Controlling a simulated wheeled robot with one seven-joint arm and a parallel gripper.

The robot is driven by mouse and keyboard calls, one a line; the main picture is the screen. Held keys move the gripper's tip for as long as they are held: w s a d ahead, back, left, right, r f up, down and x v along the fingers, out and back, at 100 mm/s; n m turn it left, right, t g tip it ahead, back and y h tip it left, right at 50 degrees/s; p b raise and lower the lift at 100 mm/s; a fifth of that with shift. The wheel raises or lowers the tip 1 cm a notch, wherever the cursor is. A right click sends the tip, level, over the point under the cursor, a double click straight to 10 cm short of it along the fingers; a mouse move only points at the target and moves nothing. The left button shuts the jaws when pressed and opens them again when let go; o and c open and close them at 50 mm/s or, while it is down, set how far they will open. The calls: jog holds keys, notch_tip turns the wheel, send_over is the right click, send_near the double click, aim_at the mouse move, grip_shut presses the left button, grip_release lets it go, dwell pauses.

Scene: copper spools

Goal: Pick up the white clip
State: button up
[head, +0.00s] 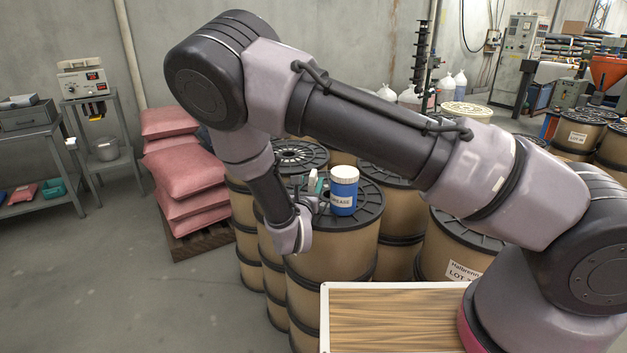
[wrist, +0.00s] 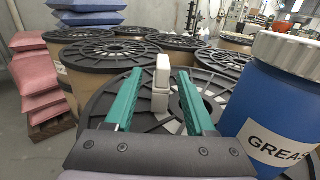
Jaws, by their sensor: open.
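The white clip (wrist: 161,84) shows in the wrist view as a small pale upright piece between the two teal fingers, with its lower part over the spool top. My gripper (wrist: 158,90) is open, with one finger on each side of the clip and a visible gap to each. In the head view my gripper (head: 312,190) is above the dark spool top, just left of the blue grease tub. A pale bit between the fingers there is too small to make out clearly.
The blue grease tub (head: 344,190) with a white lid stands close to the right of my gripper; it also shows in the wrist view (wrist: 275,110). Several spools (head: 300,155) crowd around. Pink sacks (head: 185,165) are stacked at left. A wooden-topped surface (head: 395,318) is in front.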

aim_at(315, 172)
jog(key=w, duration=0.4)
jog(key=w+d, duration=0.1)
jog(key=w, duration=0.1)
jog(key=shift+w+d, duration=0.1)
jog(key=shift+w, duration=0.15)
grip_shut()
